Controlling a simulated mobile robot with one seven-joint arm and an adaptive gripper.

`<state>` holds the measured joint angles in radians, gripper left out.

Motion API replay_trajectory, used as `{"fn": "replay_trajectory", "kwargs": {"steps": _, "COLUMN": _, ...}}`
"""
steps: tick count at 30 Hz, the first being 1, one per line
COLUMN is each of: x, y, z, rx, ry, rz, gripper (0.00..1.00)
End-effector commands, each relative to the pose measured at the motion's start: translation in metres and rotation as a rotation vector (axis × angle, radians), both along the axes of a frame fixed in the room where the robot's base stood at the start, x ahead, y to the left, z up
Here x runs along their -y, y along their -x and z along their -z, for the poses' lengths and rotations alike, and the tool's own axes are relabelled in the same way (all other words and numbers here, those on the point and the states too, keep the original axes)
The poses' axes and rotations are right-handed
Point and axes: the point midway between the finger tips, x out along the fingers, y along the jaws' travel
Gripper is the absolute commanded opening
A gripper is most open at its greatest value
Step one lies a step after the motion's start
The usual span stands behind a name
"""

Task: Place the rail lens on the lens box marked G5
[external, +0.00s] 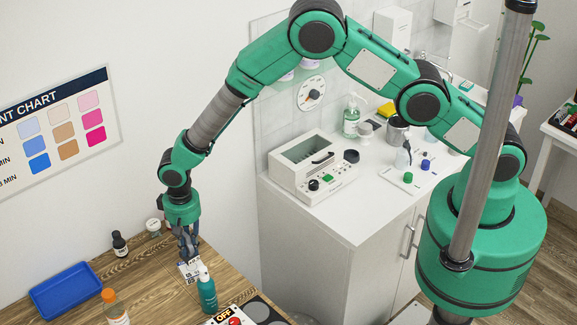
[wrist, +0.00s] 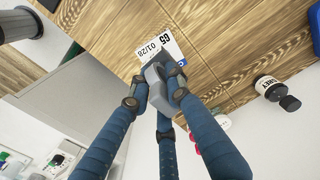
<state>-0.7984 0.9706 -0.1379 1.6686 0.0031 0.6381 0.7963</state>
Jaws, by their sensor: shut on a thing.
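My gripper (external: 187,250) points down over the wooden table. In the wrist view my gripper (wrist: 160,82) has its fingers closed on a small grey piece (wrist: 158,72), seemingly the rail lens; the fingertips partly hide it. The lens box (external: 189,270) is white and marked G5, right below the gripper in the external view. Its label, with G5 and 01/28, shows just beyond the fingertips in the wrist view (wrist: 158,46). The held piece overlaps the label's edge there; I cannot tell whether it touches the box.
A green bottle (external: 207,294) stands close in front of the box. An orange-capped bottle (external: 115,308), a blue tray (external: 66,291), a dark bottle (external: 120,244) and a small jar (external: 154,228) are to the left. A panel marked OFF (external: 225,318) lies at the front.

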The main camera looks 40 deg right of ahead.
Motion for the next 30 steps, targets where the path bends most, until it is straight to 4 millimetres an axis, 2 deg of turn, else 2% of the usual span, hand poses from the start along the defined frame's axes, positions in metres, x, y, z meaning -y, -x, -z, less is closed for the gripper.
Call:
{"fn": "replay_trajectory", "kwargs": {"steps": 12, "x": 0.000, "y": 0.000, "z": 0.030, "rx": 0.000, "ry": 0.000, "rz": 0.000, "gripper": 0.00}}
{"fn": "replay_trajectory", "kwargs": {"steps": 28, "x": 0.000, "y": 0.000, "z": 0.037, "rx": 0.000, "ry": 0.000, "rz": 0.000, "gripper": 0.00}}
{"fn": "replay_trajectory", "kwargs": {"steps": 29, "x": 0.000, "y": 0.000, "z": 0.038, "rx": 0.000, "ry": 0.000, "rz": 0.000, "gripper": 0.19}}
{"fn": "replay_trajectory", "kwargs": {"steps": 30, "x": 0.000, "y": 0.000, "z": 0.037, "rx": 0.000, "ry": 0.000, "rz": 0.000, "gripper": 0.27}}
